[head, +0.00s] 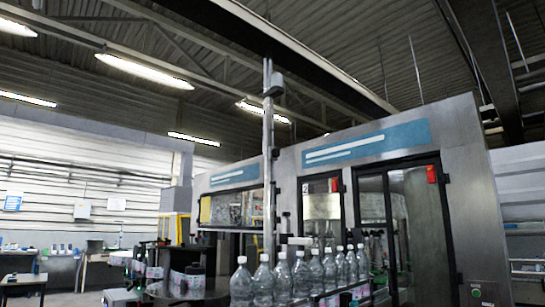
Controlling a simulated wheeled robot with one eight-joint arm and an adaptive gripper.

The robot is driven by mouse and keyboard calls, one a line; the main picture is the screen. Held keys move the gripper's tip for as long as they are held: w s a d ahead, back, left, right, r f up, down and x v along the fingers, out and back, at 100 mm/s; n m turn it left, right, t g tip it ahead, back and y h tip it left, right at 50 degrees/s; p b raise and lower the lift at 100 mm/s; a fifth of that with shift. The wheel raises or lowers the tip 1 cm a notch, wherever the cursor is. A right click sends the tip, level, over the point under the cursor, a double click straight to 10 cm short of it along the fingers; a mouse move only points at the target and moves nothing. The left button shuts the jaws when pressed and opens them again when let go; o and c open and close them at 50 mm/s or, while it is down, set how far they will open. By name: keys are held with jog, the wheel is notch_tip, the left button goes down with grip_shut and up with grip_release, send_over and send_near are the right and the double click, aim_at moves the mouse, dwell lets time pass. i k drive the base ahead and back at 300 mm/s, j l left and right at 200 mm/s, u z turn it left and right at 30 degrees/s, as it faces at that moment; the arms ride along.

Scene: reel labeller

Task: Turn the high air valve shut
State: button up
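A thin vertical metal pipe (268,160) rises in front of the machine in the middle of the head view. Near its top is a small grey fitting (276,86), which may be the high air valve. It is too small to tell whether a handle is on it or how it is turned. My gripper is not in view.
A grey-framed machine (462,170) with blue panels and glass doors fills the right. A row of clear bottles with white caps (282,279) stands before it. Dark round reel-like parts (187,281) are at bottom centre-left. A table (24,283) stands far left.

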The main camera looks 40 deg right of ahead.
aim_at(275, 152)
jog(key=i+l+z, duration=0.1)
jog(key=l, duration=0.3)
jog(key=i+l+z, duration=0.1)
jog(key=l, duration=0.3)
jog(key=i+l+z, duration=0.1)
jog(key=i+l, duration=0.15)
jog(key=l, duration=0.1)
